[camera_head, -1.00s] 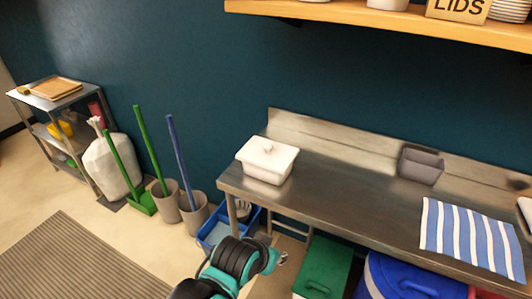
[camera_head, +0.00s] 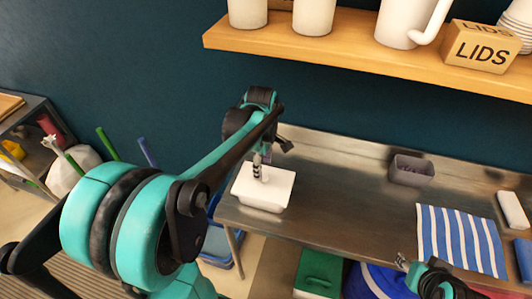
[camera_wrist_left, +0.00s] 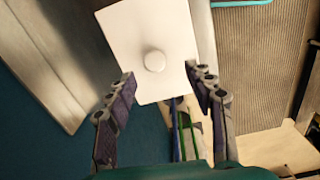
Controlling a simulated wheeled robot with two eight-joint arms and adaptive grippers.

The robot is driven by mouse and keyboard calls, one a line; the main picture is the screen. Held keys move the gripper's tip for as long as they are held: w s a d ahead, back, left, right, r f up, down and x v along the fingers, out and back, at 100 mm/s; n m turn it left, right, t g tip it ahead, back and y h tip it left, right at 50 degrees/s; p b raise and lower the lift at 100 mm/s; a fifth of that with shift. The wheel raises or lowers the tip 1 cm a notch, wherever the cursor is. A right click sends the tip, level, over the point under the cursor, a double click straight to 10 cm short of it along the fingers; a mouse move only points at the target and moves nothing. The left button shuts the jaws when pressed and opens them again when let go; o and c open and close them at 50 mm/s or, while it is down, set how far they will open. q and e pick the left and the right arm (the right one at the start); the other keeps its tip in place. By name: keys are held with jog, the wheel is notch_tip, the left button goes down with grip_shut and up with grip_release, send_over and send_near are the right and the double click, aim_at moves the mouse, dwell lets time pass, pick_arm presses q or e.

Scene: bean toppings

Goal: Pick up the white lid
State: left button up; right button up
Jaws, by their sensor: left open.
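The white lid (camera_head: 279,181) sits on a white rectangular container (camera_head: 262,203) at the left end of the steel counter. In the left wrist view the lid (camera_wrist_left: 140,35) shows from above, with a round knob (camera_wrist_left: 155,62) in its middle. My left gripper (camera_head: 258,172) is over the lid in the head view and hides the knob there. In the left wrist view its two fingers (camera_wrist_left: 157,98) are apart, with the lid beyond and between them and nothing held. My right gripper (camera_head: 402,262) shows small at the bottom, in front of the counter; its fingers are unclear.
The steel counter (camera_head: 340,200) has free room right of the container. A grey bin (camera_head: 411,170) and a striped blue and white cloth (camera_head: 458,240) lie farther right. A wooden shelf (camera_head: 350,53) with white vessels and a LIDS block (camera_head: 482,47) hangs above.

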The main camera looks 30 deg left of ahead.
aim_at(264, 176)
pick_arm(q)
jog(key=shift+w+a+r+n, duration=0.15)
jog(key=shift+w+a+n, duration=0.25)
jog(key=shift+w+a, duration=0.2)
jog(key=shift+w+f, duration=0.15)
jog(key=shift+f, duration=0.1)
jog(key=f, duration=0.2)
jog(key=f+b, duration=0.1)
jog(key=f, duration=0.1)
jog(key=d+f+b, duration=0.1)
jog(key=f, duration=0.2)
jog(key=shift+s+f, duration=0.1)
jog(key=shift+s, duration=0.15)
jog(key=shift+c, duration=0.2)
grip_shut()
